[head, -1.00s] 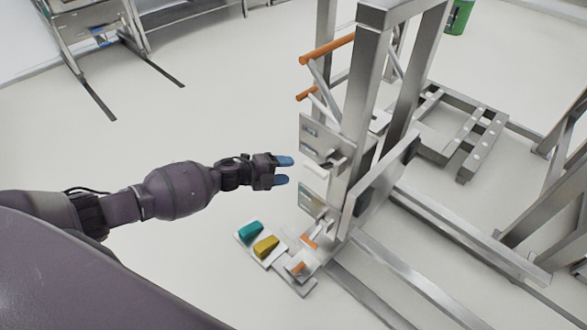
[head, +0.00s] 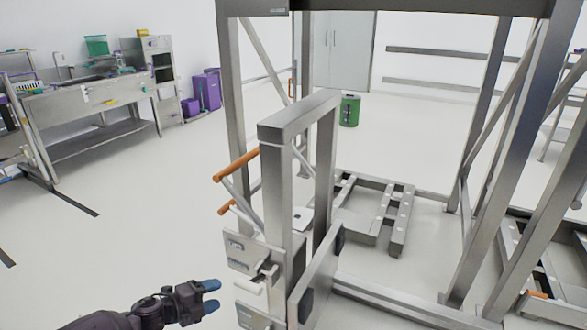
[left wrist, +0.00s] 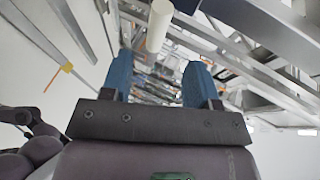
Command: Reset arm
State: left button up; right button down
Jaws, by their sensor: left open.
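My left gripper (head: 211,296) is at the bottom left of the head view, with dark links and blue fingertips. It is open and empty, just left of the metal plates on the frame's post, apart from them as far as I can tell. In the left wrist view its two blue fingers (left wrist: 158,82) stand apart with nothing between them. A white cylinder (left wrist: 158,24) shows beyond and above the fingers. My right gripper is not in view.
A steel lifting frame (head: 277,185) with orange handles (head: 237,164) stands right of my left gripper. A low metal base (head: 372,215) lies behind it. A green bin (head: 350,110) and purple bins (head: 206,92) stand at the back. A steel bench (head: 88,105) is at the left. Floor between is clear.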

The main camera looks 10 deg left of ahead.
pick_arm(q)
notch_tip(320, 180, up, 5)
jog(key=w+d+n+t+y, duration=0.2)
jog(key=n+t, duration=0.1)
jog(key=n, duration=0.2)
jog(key=s+d+n+y, duration=0.2)
jog(key=s+d+n, duration=0.1)
jog(key=s+n, duration=0.35)
jog(key=s+a+f+n+g+y, duration=0.1)
jog(key=s+n, duration=0.3)
jog(key=s, duration=0.4)
jog(key=s+a+f+n+g+y, duration=0.1)
jog(key=s+f+n, duration=0.3)
jog(key=s, duration=0.5)
jog(key=s+a+f+n+y, duration=0.3)
jog(key=s+n, duration=0.1)
jog(key=s, duration=0.4)
jog(key=shift+s+g+y, duration=0.3)
jog(key=shift+s+g, duration=0.05)
jog(key=shift+g, duration=0.05)
